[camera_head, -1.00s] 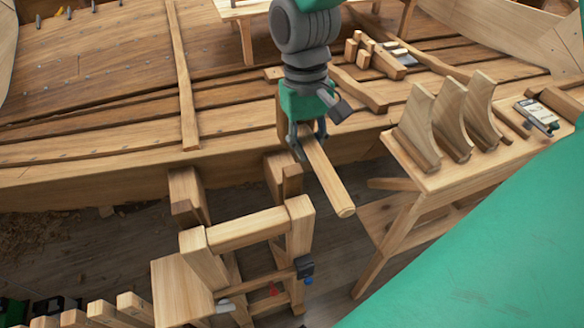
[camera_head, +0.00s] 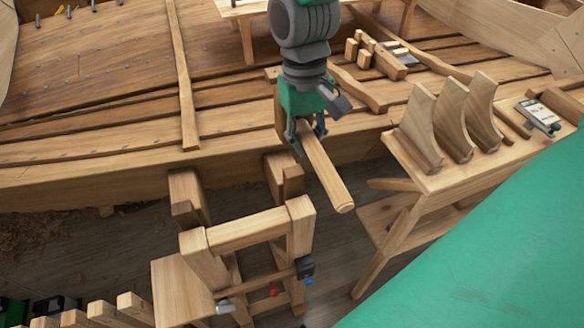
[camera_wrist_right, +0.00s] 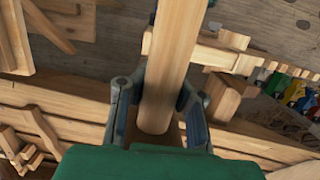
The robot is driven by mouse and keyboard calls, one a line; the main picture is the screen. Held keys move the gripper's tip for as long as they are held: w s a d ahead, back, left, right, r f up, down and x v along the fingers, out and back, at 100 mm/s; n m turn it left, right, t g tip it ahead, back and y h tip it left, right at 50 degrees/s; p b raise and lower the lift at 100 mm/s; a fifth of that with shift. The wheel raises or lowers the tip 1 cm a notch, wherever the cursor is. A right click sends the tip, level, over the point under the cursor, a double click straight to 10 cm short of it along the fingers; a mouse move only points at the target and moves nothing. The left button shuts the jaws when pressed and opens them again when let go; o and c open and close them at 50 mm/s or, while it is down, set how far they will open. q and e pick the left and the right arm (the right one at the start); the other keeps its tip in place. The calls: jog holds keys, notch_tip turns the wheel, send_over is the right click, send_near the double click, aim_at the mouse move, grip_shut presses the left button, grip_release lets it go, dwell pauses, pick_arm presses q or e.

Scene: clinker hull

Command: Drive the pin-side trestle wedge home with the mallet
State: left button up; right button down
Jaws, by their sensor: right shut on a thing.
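My right gripper (camera_head: 308,138) is shut on the wooden handle of the mallet (camera_head: 328,178), and the handle slants down toward the lower right. The mallet's head is mostly hidden behind the gripper. In the right wrist view the handle (camera_wrist_right: 173,60) runs between both fingers (camera_wrist_right: 160,115). A wooden trestle (camera_head: 248,228) stands below and left of the mallet. Small wedge-like blocks show at the two supports under the hull, one at the left (camera_head: 185,208) and one at the right (camera_head: 292,173). I cannot tell which is pin-side. The mallet appears apart from both. My left gripper is out of view.
The planked hull (camera_head: 100,150) fills the back. A bench (camera_head: 460,170) at the right carries several curved wooden pieces (camera_head: 453,120) and a small device (camera_head: 540,115). A dark clamp-like part (camera_head: 305,267) is on the trestle. Several wooden posts (camera_head: 135,305) stand at lower left.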

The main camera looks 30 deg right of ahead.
jog(key=shift+s+f, duration=0.15)
jog(key=shift+s, duration=0.45)
jog(key=shift+w+f, duration=0.1)
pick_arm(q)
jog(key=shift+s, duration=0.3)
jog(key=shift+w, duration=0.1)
pick_arm(e)
jog(key=shift+w, duration=0.3)
